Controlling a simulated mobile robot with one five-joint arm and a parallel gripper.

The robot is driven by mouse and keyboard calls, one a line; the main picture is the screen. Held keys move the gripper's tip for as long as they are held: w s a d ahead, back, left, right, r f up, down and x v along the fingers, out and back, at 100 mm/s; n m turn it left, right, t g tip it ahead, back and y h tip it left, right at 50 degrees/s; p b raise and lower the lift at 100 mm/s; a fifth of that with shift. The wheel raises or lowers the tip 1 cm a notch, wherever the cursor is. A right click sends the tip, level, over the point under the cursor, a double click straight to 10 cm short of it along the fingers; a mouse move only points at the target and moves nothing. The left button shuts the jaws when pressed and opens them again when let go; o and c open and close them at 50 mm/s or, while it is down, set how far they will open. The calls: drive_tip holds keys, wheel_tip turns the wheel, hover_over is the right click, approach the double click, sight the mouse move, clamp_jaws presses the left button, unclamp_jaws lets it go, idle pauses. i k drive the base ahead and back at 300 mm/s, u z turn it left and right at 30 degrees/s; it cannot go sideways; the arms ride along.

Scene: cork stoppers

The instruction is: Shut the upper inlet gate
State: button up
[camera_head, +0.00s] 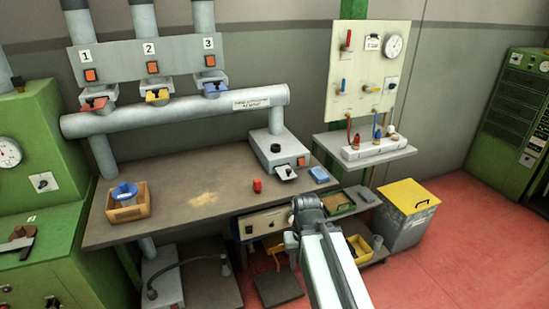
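Three slide gates sit under numbered ducts on the back wall: a red-handled gate (94,104) under 1, a yellow-handled gate (157,96) under 2 and a blue-handled gate (213,89) under 3. A grey box (270,150) on the bench has an orange square and a pale slide plate with a dark knob (286,173) sticking out in front. No readable label shows which gate is the upper inlet. My gripper (303,206) is at the arm's far end, in front of the bench's front edge, apart from all gates. Its fingers cannot be made out.
A valve panel (365,75) hangs above a shelf at right. A yellow-lidded bin (407,205) stands on open red floor.

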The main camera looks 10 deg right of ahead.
sight(285, 173)
drive_tip(key=u, duration=0.1)
drive_tip(key=i, duration=0.35)
drive_tip(key=u, duration=2.25)
drive_tip(key=k, duration=0.65)
drive_tip(key=z, duration=1.15)
drive_tip(key=i, duration=1.05)
